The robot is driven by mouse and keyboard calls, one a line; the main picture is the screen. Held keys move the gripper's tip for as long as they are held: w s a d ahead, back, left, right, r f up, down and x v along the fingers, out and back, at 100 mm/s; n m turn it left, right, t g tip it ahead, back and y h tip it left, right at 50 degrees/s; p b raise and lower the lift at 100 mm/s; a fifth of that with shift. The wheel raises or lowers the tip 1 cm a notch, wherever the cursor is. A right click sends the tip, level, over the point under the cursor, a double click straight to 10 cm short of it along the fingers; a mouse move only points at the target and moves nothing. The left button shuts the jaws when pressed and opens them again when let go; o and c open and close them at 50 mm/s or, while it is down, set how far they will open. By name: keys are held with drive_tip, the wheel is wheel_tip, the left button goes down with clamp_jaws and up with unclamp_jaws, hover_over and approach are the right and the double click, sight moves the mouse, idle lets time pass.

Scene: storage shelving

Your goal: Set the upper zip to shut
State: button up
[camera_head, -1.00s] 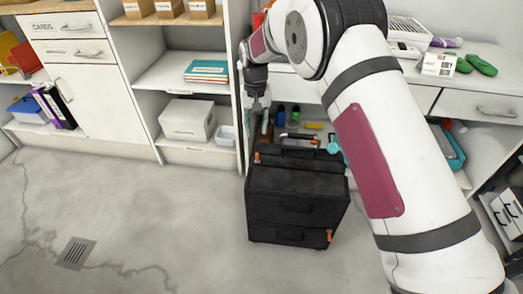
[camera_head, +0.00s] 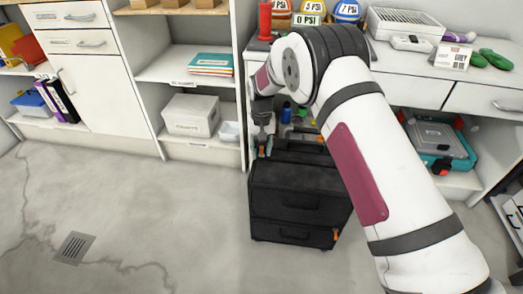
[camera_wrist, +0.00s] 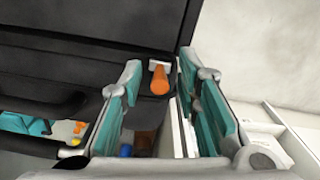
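The black case (camera_head: 300,188) stands on the floor in front of the shelving, with an upper and a lower section. An orange zip pull (camera_wrist: 159,80) on a pale mount shows at the case's edge in the wrist view. A second orange pull (camera_head: 336,235) is at the lower right of the case front. My gripper (camera_wrist: 158,70) is open, its teal-padded fingers either side of the first pull, with visible gaps. In the head view my gripper (camera_head: 262,140) is at the case's upper left corner. Whether the pull is touched cannot be told.
A white shelf unit (camera_head: 245,105) stands close beside and behind the case. A case handle (camera_wrist: 50,132) and coloured items show at lower left in the wrist view. A floor drain (camera_head: 74,248) lies left on open floor.

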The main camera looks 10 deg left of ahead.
clamp_jaws()
drive_tip(key=shift+d, duration=0.15)
drive_tip(key=d+p, duration=0.1)
drive_tip(key=d, duration=0.9)
drive_tip(key=d+p, duration=0.2)
drive_tip(key=d, duration=0.8)
drive_tip(key=d+p, duration=0.1)
drive_tip(key=d, duration=0.9)
drive_tip(key=shift+s+d, duration=0.1)
drive_tip(key=shift+s, duration=0.3)
drive_tip(key=shift+d, duration=0.1)
